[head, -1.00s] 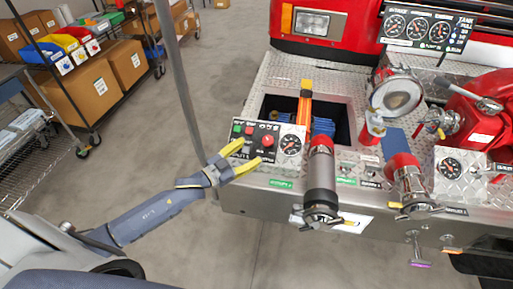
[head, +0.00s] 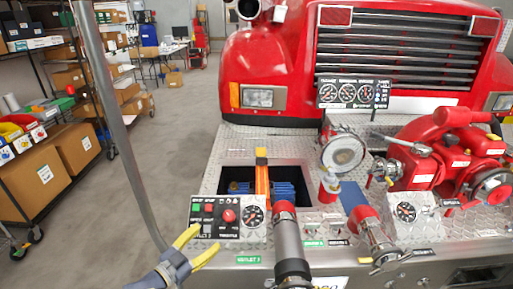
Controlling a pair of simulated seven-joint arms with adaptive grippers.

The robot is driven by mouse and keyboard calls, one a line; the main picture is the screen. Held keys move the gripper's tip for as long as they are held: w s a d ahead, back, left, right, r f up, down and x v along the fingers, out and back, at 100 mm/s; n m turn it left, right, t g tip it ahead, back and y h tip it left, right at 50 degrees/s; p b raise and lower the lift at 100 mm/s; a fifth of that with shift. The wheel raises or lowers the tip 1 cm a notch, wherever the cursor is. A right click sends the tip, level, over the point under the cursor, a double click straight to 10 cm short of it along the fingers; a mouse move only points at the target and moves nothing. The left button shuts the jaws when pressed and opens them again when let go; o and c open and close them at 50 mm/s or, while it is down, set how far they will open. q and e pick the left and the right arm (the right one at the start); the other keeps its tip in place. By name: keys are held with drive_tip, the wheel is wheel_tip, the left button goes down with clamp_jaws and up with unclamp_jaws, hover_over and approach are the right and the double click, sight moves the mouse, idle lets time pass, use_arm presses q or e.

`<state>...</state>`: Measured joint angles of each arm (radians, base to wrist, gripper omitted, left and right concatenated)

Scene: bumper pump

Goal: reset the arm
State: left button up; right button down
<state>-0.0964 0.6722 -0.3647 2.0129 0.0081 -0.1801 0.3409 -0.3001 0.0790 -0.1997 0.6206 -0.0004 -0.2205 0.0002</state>
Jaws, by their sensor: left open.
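My left gripper (head: 203,246) shows at the bottom of the head view, left of centre. Its two yellow fingers are spread apart with nothing between them. It is in front of the small control panel (head: 229,219) with green and red buttons, a red knob and a gauge. Whether the fingertips touch the panel's edge, I cannot tell. Most of my left arm is below the picture. My right gripper does not show.
The red fire truck's diamond-plate bumper (head: 211,180) fills the right side, with a recessed bin (head: 237,173), a grey pipe (head: 290,250) and a red pump (head: 440,160). A metal pole (head: 115,115) stands at left. Shelves with cardboard boxes (head: 35,182) stand beyond; the floor (head: 185,115) between is clear.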

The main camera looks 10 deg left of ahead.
use_arm(q)
drive_tip(key=s+a+f+n+g+y, duration=0.1)
drive_tip(key=s+a+f+g+y, duration=0.2)
drive_tip(key=s, duration=0.5)
drive_tip(key=s+a+f+g+y, duration=0.25)
drive_tip(key=s+y, duration=0.25)
drive_tip(key=s, duration=0.4)
drive_tip(key=s+a+f+n+g+y, duration=0.1)
drive_tip(key=s+a+f+g+y, duration=0.2)
drive_tip(key=s, duration=0.5)
drive_tip(key=s+d+f+g+h, duration=0.1)
drive_tip(key=s+d+f, duration=0.15)
drive_tip(key=f, duration=1.35)
drive_tip(key=s+d+f+g+h, duration=0.1)
drive_tip(key=d+f, duration=0.3)
drive_tip(key=f, duration=1.2)
drive_tip(key=s+f+n+g+h, duration=0.1)
drive_tip(key=s+f+n+g, duration=0.2)
drive_tip(key=s+f, duration=1.7)
drive_tip(key=shift+s+d+f, duration=0.2)
drive_tip(key=shift+s+f, duration=0.2)
drive_tip(key=shift+s, duration=0.55)
drive_tip(key=shift+g, duration=0.25)
